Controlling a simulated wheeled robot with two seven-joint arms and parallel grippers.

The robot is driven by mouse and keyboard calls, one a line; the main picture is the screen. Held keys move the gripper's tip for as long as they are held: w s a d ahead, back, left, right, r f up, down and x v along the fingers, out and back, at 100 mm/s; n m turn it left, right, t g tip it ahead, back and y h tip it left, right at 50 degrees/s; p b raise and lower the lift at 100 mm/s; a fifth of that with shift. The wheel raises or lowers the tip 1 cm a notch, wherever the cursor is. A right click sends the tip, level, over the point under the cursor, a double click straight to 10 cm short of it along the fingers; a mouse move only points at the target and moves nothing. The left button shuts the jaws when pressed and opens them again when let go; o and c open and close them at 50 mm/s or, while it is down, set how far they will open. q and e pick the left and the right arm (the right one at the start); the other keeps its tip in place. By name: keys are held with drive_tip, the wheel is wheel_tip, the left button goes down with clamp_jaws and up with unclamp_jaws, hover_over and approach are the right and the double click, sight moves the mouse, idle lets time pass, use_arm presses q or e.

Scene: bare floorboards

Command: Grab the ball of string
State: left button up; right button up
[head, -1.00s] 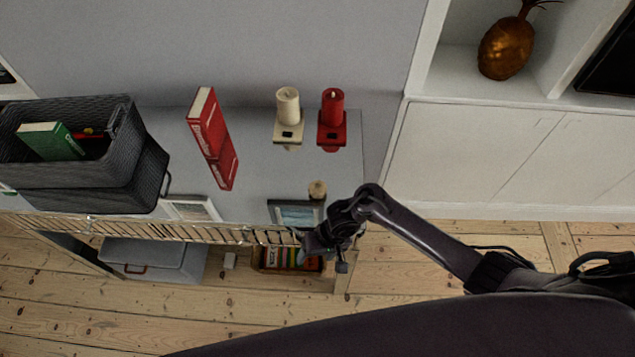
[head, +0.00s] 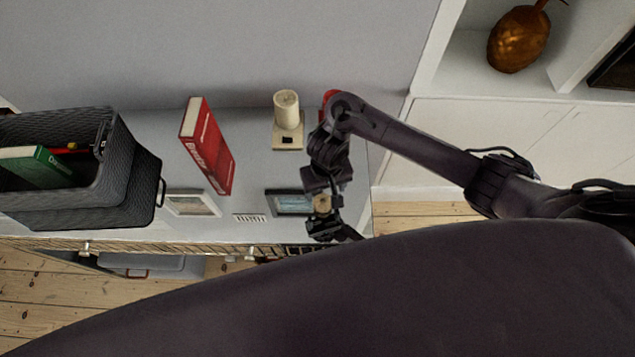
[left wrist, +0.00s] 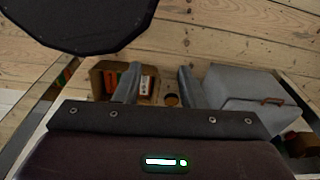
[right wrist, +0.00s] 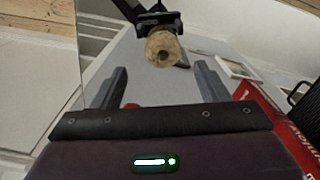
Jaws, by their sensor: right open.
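The ball of string (head: 322,203) is a small tan roll standing on the grey cabinet top, beside the dark-framed picture near the right end. My right gripper (head: 319,184) is close to it on the wall side. In the right wrist view the ball (right wrist: 162,48) is ahead of the open, empty fingers (right wrist: 163,82), not between them. A dark gripper-like shape with a green light stands just beyond the ball. In the left wrist view my left gripper (left wrist: 160,85) is open and empty, facing down toward the low shelf.
A red book (head: 208,145), a white-framed picture (head: 192,204) and a dark basket (head: 135,190) stand left. A book box (left wrist: 148,84) and grey case (left wrist: 240,90) are below.

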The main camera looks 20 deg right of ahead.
sight(323, 200)
drive_tip(key=shift+f+b, duration=0.8)
drive_tip(key=shift+f, duration=0.15)
drive_tip(key=shift+s+a+f+b, duration=0.1)
drive_tip(key=shift+s+f+b, duration=0.05)
drive_tip(key=shift+f+b, duration=0.45)
drive_tip(key=shift+s+f+b, duration=0.15)
drive_tip(key=shift+f+b, duration=0.35)
drive_tip(key=shift+f, duration=0.1)
drive_tip(key=shift+w+a+f, duration=0.1)
drive_tip(key=shift+w+f, duration=0.05)
drive_tip(key=shift+f, duration=0.45)
drive_tip(key=shift+w+f, duration=0.1)
drive_tip(key=shift+f, duration=0.85)
drive_tip(key=shift+w+f, duration=0.1)
use_arm(q)
drive_tip(key=f, duration=0.1)
drive_tip(key=s+f, duration=0.1)
drive_tip(key=f, duration=0.2)
drive_tip(key=shift+s+a+f, duration=0.15)
drive_tip(key=shift+s+a, duration=0.05)
drive_tip(key=shift+s, duration=0.15)
use_arm(e)
drive_tip(key=c, duration=1.1)
